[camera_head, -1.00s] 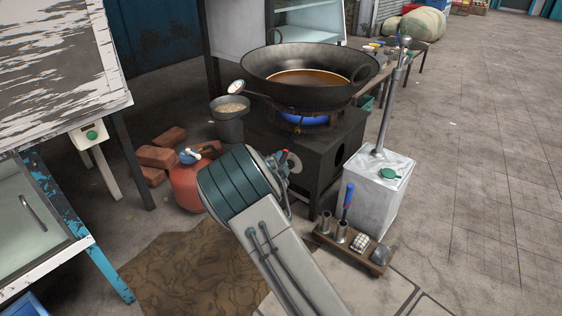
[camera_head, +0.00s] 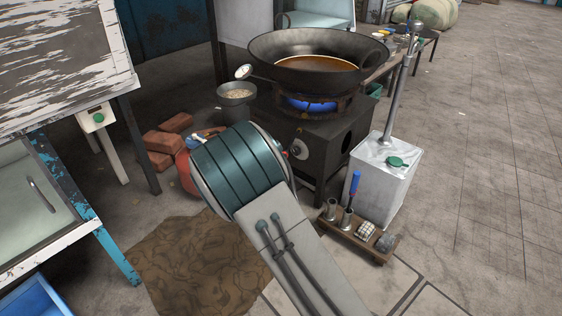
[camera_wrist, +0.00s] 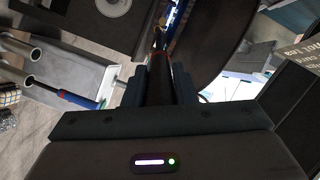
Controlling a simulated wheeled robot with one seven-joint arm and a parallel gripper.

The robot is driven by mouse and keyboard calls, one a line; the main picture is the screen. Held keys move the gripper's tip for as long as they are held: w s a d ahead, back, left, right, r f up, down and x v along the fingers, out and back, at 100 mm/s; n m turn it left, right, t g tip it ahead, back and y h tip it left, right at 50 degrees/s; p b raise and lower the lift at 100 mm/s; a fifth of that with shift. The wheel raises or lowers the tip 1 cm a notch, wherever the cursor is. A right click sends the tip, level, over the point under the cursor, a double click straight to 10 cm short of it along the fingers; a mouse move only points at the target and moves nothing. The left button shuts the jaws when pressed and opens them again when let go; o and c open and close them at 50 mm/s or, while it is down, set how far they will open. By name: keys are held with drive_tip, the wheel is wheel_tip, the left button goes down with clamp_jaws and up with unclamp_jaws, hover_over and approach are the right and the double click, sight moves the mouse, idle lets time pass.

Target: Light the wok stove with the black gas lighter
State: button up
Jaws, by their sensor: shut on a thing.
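The wok stove (camera_head: 315,145) is a dark box stand with a blue flame (camera_head: 310,104) burning under a large black wok (camera_head: 283,75) of brown liquid. In the wrist view my gripper (camera_wrist: 172,72) is shut on the black gas lighter (camera_wrist: 183,85), a dark stick pointing away from me toward the stove. A bluish-white glow shows near its tip, beside the round underside of the wok (camera_wrist: 208,55). In the head view my arm hides the gripper and the lighter.
A white metal can (camera_head: 380,185) with a pump stands right of the stove. A wooden rack (camera_head: 350,238) with metal tubes and a blue-handled tool sits in front of it. A red gas cylinder (camera_head: 184,172), bricks (camera_head: 160,142) and a grey bucket (camera_head: 237,104) are at the left. Open floor lies right.

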drive_tip(key=f+v, duration=0.2)
drive_tip(key=v, duration=2)
drive_tip(key=shift+f, duration=0.3)
idle(0.3)
